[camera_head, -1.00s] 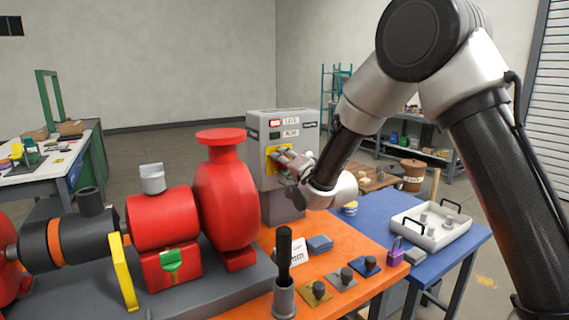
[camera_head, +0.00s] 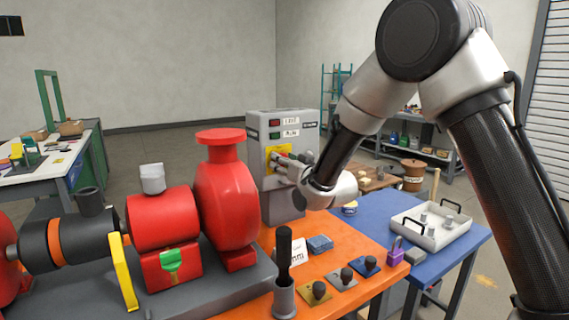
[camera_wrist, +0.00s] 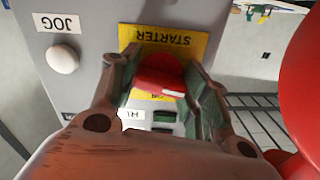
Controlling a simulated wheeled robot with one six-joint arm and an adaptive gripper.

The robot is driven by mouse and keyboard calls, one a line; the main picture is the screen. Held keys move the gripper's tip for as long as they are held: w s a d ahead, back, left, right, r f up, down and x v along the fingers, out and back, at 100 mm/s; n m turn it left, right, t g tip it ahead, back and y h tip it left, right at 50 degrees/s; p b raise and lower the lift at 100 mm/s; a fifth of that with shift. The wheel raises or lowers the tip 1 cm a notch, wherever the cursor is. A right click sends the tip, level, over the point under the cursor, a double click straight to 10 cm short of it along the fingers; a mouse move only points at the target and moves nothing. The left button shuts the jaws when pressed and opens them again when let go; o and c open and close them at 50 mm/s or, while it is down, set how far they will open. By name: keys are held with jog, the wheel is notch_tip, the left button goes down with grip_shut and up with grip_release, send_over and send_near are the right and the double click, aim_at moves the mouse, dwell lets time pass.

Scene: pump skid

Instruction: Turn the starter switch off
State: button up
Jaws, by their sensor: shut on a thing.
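The grey starter box (camera_head: 300,155) stands behind the red pump, with a yellow plate (camera_head: 271,152) on its front. In the wrist view the plate (camera_wrist: 190,42) reads STARTER upside down. The red switch knob (camera_wrist: 160,80) sits on it, its bar lying roughly crosswise in that picture with a white mark at its right end. My gripper (camera_wrist: 158,85) has one finger on each side of the knob and is shut on it. In the head view my gripper (camera_head: 281,162) is at the box front and hides the knob.
A white JOG button (camera_wrist: 62,60) is beside the plate. The red pump (camera_head: 225,200) stands close left of my gripper. Lamps (camera_head: 275,123) sit above the plate. A tray (camera_head: 432,232) stands on the blue table at right.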

jog(key=shift+f+n, duration=0.1)
jog(key=shift+n, duration=1)
jog(key=o, duration=1)
jog(key=v, duration=1.2)
